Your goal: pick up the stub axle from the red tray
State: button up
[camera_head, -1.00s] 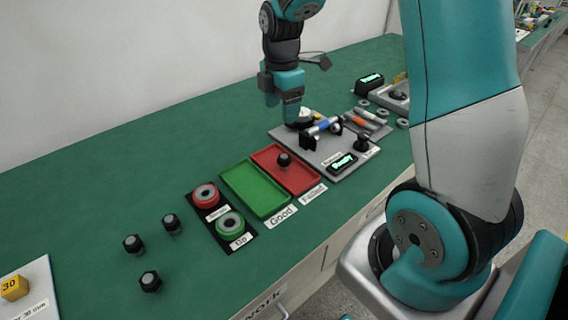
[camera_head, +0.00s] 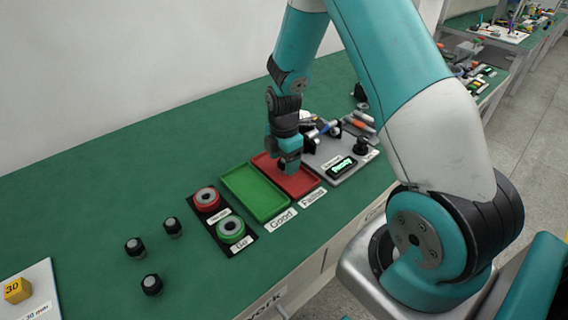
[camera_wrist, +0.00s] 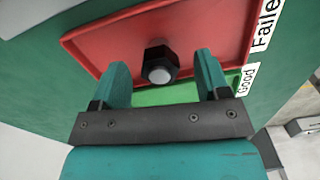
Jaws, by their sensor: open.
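The stub axle (camera_wrist: 160,66) shows in the wrist view as a dark hex piece with a pale round end, standing in the red tray (camera_wrist: 105,45). My gripper (camera_wrist: 160,75) is open, with one teal finger to each side of the axle in that picture. I cannot tell whether the fingertips reach down around it. In the head view my gripper (camera_head: 289,168) is over the red tray (camera_head: 306,187) and hides the axle. The tray carries the label "Failed".
A green tray (camera_head: 254,193) labelled "Good" adjoins the red one on the left. Red (camera_head: 206,199) and green (camera_head: 231,229) round buttons stand further left, then several dark axles (camera_head: 152,284). A grey fixture plate (camera_head: 338,160) with a lit display lies right of the red tray.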

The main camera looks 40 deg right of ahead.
notch_tip(320, 180, down, 2)
jog(key=shift+f, duration=0.2)
jog(key=c, duration=1.1)
